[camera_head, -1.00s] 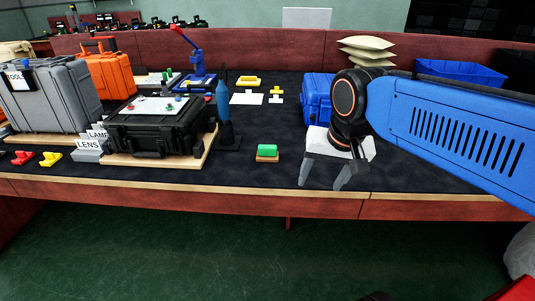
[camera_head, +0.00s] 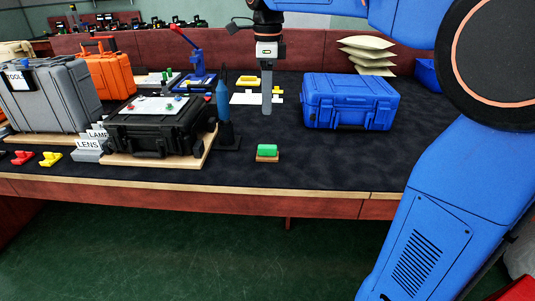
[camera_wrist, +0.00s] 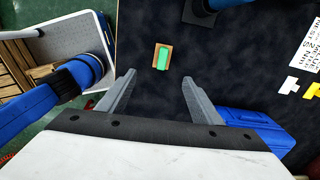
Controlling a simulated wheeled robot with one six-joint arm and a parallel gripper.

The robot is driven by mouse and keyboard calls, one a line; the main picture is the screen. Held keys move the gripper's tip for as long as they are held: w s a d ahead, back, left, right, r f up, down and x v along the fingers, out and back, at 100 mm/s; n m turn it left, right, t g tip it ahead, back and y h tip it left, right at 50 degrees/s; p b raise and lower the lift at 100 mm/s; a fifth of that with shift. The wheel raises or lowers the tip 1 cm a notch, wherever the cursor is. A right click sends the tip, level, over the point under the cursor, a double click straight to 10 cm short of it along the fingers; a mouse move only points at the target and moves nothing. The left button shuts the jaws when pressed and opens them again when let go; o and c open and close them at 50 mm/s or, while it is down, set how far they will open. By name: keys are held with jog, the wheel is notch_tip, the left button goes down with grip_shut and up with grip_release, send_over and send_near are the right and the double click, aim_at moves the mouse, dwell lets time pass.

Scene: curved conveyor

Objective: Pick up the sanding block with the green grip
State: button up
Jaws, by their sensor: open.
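The sanding block with the green grip (camera_head: 267,151) lies on the dark table top near its front edge, green on top of a tan base. In the wrist view the sanding block (camera_wrist: 162,58) lies beyond the fingertips, roughly midway between them. My gripper (camera_head: 267,110) hangs fingers down above the table, behind the block in the head view and apart from it. The wrist view shows my gripper (camera_wrist: 157,80) open, with nothing between its two grey fingers.
A blue case (camera_head: 349,102) stands right of my gripper. A blue bottle (camera_head: 222,100) in a dark stand and a black case (camera_head: 155,128) on a board stand left of the block. Yellow pieces (camera_head: 248,80) lie behind. The cloth around the block is clear.

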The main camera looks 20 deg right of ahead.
send_near(268, 146)
jog(key=f, duration=0.5)
jog(key=shift+s+a+f, duration=0.1)
jog(key=shift+a, duration=0.2)
jog(key=shift+d+f, duration=0.15)
jog(key=shift+f, duration=1.2)
jog(key=shift+d+f, duration=0.1)
jog(key=shift+f, duration=1.25)
jog(key=shift+c, duration=0.6)
jog(key=c, duration=1.1)
jog(key=shift+o, duration=0.2)
notch_tip(268, 146, up, 10)
jog(key=shift+r, duration=0.1)
